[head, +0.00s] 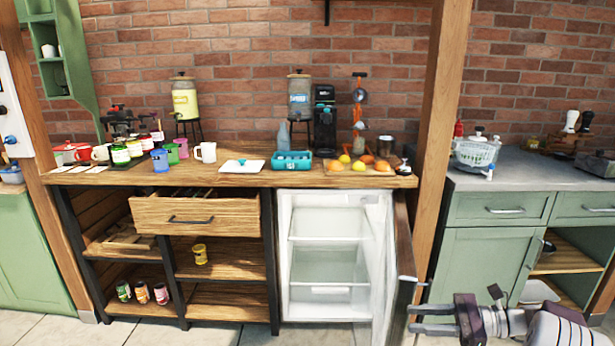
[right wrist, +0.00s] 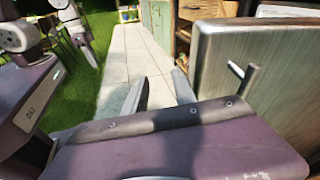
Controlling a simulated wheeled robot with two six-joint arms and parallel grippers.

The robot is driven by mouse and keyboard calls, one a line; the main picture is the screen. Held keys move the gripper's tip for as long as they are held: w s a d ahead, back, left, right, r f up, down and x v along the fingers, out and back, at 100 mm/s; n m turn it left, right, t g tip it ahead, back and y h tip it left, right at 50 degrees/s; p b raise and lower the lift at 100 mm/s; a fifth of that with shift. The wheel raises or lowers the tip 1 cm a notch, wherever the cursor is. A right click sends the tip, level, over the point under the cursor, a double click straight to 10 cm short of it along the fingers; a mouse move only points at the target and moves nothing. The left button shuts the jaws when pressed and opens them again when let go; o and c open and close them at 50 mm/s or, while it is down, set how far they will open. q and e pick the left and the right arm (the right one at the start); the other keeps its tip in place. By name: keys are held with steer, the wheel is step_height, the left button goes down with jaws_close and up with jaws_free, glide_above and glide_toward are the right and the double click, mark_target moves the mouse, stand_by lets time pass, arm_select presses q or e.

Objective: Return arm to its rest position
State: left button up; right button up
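My right gripper (head: 418,318) is at the lower right of the head view, open and empty, fingers pointing left. In the right wrist view its two fingers (right wrist: 160,92) are apart with only paving between them. It is beside the open fridge door (head: 402,265), below the door handle (head: 413,280) in the head view and not touching it. The door (right wrist: 265,75) and handle (right wrist: 238,76) also show at the right of the wrist view. My left gripper is outside the head view; part of an arm of mine shows at the wrist view's upper left, its fingers unclear.
The fridge (head: 330,245) stands open under the wooden counter (head: 110,178), which holds jars, mugs and a tray of fruit. A drawer (head: 195,216) is partly out. A wooden post (head: 440,120) and green cabinet (head: 480,245) stand to the right. Paved floor (right wrist: 125,50) is clear.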

steer(key=s+a+f+n+g+h, duration=0.1)
steer(key=s+a+n+g+h, duration=0.3)
steer(key=a, duration=0.5)
steer(key=s+a+n+g+h, duration=0.25)
steer(key=s+a, duration=0.35)
steer(key=a, duration=0.4)
steer(key=s+f+n+h, duration=0.4)
steer(key=s+n, duration=0.1)
steer(key=s, duration=0.3)
steer(key=s+d+f+n+t+h, duration=0.1)
steer(key=s+d+f+n+h, duration=0.3)
steer(key=d+f+n, duration=0.3)
steer(key=w+d+r+t+p, duration=0.1)
steer(key=r+p, duration=1.2)
steer(key=w+r+t+p, duration=0.1)
steer(key=w+r+p, duration=0.1)
steer(key=r+p, duration=1.2)
steer(key=shift+w+d+r+n, duration=0.15)
steer(key=shift+w+d+n, duration=0.15)
steer(key=shift+d+n, duration=0.15)
